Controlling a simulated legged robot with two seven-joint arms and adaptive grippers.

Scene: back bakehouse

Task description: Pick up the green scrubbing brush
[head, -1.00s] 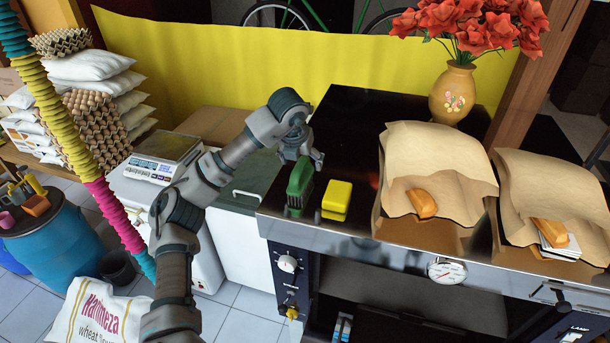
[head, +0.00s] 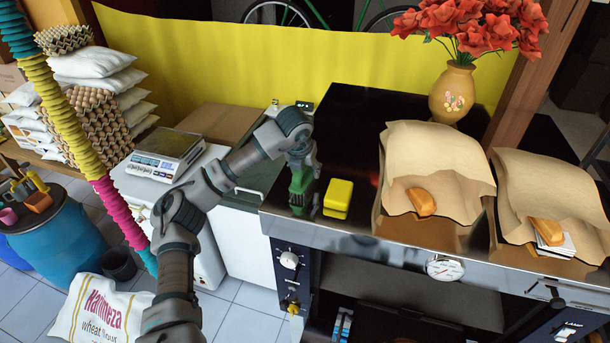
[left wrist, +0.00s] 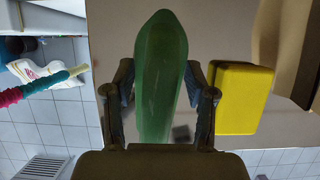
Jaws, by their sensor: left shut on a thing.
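The green scrubbing brush (head: 299,199) stands at the front left of the dark oven top (head: 345,125). My left gripper (head: 302,178) is over it, with the fingers around its upper part. In the left wrist view my left gripper (left wrist: 160,82) has one finger on each side of the green brush (left wrist: 160,55) and is shut on it. The brush's base looks to be at the oven's surface; I cannot tell whether there is a gap. My right gripper is in neither view.
A yellow block-like sponge (head: 338,198) stands close to the right of the brush; it also shows in the left wrist view (left wrist: 243,98). Brown paper bags with bread (head: 435,160) lie further right. A flower vase (head: 452,93) stands behind. A scale (head: 165,153) is at left.

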